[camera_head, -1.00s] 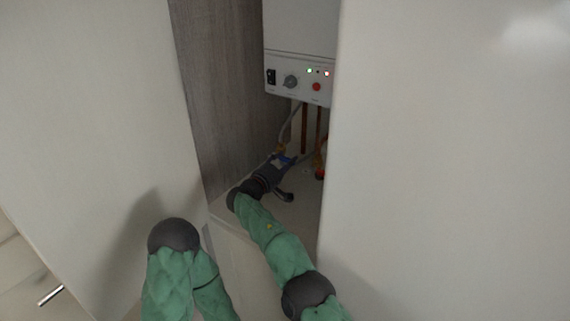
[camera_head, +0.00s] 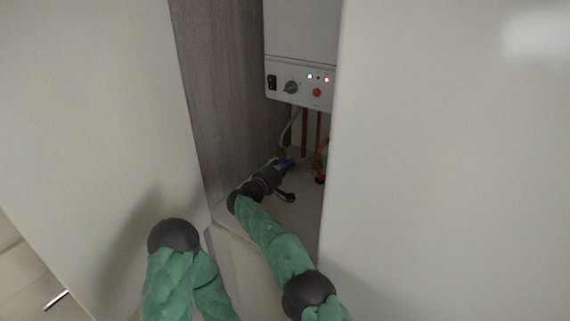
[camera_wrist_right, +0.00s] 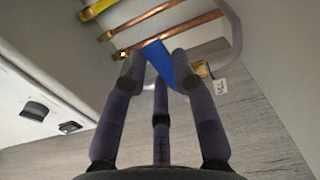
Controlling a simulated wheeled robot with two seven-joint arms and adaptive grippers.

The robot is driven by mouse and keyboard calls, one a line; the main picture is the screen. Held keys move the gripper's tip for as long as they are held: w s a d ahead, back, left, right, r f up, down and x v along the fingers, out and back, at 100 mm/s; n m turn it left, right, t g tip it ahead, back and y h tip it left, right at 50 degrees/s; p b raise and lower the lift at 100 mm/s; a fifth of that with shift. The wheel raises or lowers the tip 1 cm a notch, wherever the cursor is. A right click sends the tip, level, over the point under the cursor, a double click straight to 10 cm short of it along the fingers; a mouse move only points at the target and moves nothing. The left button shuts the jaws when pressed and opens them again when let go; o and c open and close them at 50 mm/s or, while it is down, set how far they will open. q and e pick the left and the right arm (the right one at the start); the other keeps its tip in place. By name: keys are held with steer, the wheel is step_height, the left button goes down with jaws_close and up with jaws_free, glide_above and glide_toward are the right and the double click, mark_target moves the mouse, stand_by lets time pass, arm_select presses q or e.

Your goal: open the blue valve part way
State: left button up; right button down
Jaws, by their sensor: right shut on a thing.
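The blue valve handle (camera_wrist_right: 162,62) shows in the right wrist view between the fingertips of my right gripper (camera_wrist_right: 160,75). The fingers are closed around the handle, and a brass fitting (camera_wrist_right: 203,70) with a white tag shows beside it. In the head view my right gripper (camera_head: 276,175) reaches into the cupboard, and a small blue part of the handle (camera_head: 286,164) shows at its tips. The rest of the valve is hidden by the gripper. My left arm shows at the lower left, but its gripper is out of view.
A white heater box (camera_head: 300,50) with a knob, switch and lights hangs above the valve. Copper pipes (camera_head: 304,133) and a red valve handle (camera_head: 320,179) stand to the right. A wood-grain wall (camera_head: 238,100) and pale panels close in both sides.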

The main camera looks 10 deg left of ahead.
steer(key=shift+w+a+r+n+p, duration=0.1)
steer(key=shift+a+r+n+p, duration=0.3)
steer(key=shift+n+p, duration=0.6)
steer(key=shift+w+a+r+n+p, duration=0.1)
steer(key=shift+r+n+p, duration=0.45)
steer(key=shift+n+p, duration=0.45)
steer(key=shift+w+a+r+n+p, duration=0.15)
steer(key=shift+r+n+p, duration=0.35)
steer(key=shift+n+p, duration=0.5)
steer(key=c, duration=1)
jaws_free()
steer(key=shift+s+a, duration=0.1)
steer(key=v, duration=1.2)
steer(key=shift+f, duration=0.1)
